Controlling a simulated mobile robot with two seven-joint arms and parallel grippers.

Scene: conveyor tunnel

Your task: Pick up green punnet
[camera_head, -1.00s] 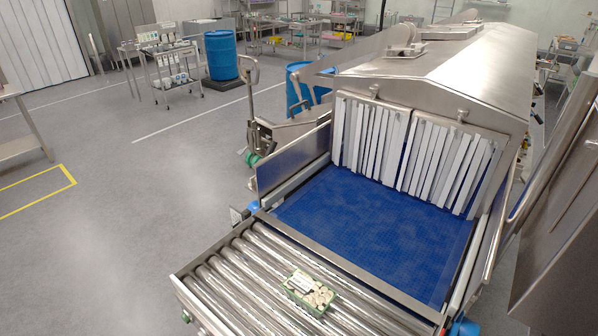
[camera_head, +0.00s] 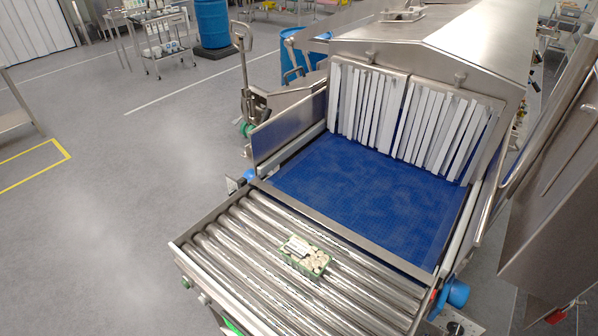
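The green punnet (camera_head: 305,256) sits upright on the steel roller conveyor (camera_head: 222,262), near the middle of the rollers. It is a small green tray holding several pale pieces, with a white label on top. Nothing touches it except the rollers under it. Neither of my grippers shows in the head view.
Beyond the rollers lies a blue belt (camera_head: 360,205), leading to a steel tunnel (camera_head: 440,60) with white strip curtains (camera_head: 415,125). A steel cabinet (camera_head: 550,220) stands at the right. A pallet truck (camera_head: 250,100) stands left of the tunnel. Grey floor at the left is clear.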

